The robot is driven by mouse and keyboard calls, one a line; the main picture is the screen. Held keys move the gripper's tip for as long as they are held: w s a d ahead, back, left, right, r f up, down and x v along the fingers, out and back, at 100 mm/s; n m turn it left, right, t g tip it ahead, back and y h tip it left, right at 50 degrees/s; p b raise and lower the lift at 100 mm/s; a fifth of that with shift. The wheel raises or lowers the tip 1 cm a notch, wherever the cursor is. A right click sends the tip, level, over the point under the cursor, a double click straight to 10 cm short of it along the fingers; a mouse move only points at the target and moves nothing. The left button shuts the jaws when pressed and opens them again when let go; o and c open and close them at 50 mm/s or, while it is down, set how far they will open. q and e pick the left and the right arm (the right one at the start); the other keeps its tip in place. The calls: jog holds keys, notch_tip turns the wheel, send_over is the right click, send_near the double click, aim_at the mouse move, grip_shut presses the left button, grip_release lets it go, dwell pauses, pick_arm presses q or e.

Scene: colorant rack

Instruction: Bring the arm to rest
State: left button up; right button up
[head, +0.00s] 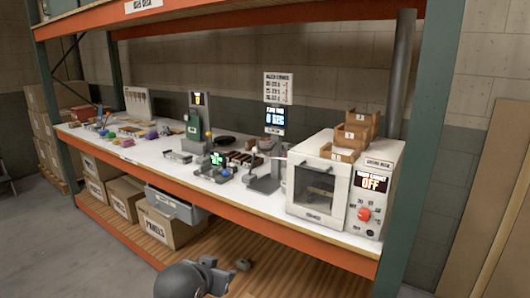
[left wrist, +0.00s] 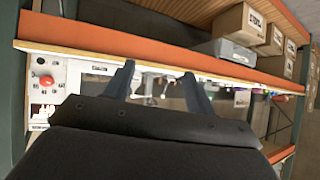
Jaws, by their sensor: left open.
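My left gripper (head: 222,274) is low at the bottom of the head view, in front of the orange edge of the rack's lower shelf. In the left wrist view its two fingers (left wrist: 158,74) stand apart with nothing visibly held between them. That view is upside down and looks toward the rack. The gripper appears clear of the bench and its items. My right gripper is not in view.
The white bench top (head: 252,203) carries small tools and colored items, a white oven (head: 318,188) and a control box reading OFF (head: 371,200). Cardboard boxes (head: 172,228) and a grey bin (head: 176,204) sit below.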

pick_arm(q)
jog(key=s+a+f+n+g, duration=0.1)
jog(key=s+f+g, duration=0.1)
jog(key=s+f, duration=0.5)
jog(key=s+a+f+g, duration=0.15)
jog(key=s+f, duration=0.35)
jog(key=f, duration=0.5)
jog(key=s+f+g+p, duration=0.1)
jog(key=s+f+g, duration=0.1)
jog(key=s+f, duration=0.4)
jog(key=s+f+g+p, duration=0.1)
jog(key=s+f+g, duration=0.2)
jog(key=s, duration=1)
notch_tip(320, 180, down, 3)
jog(key=shift+s+d+f+y, duration=0.1)
jog(key=shift+s+d+y, duration=0.15)
jog(key=shift+y, duration=0.05)
jog(key=shift+n, duration=0.3)
jog(key=shift+w, duration=0.1)
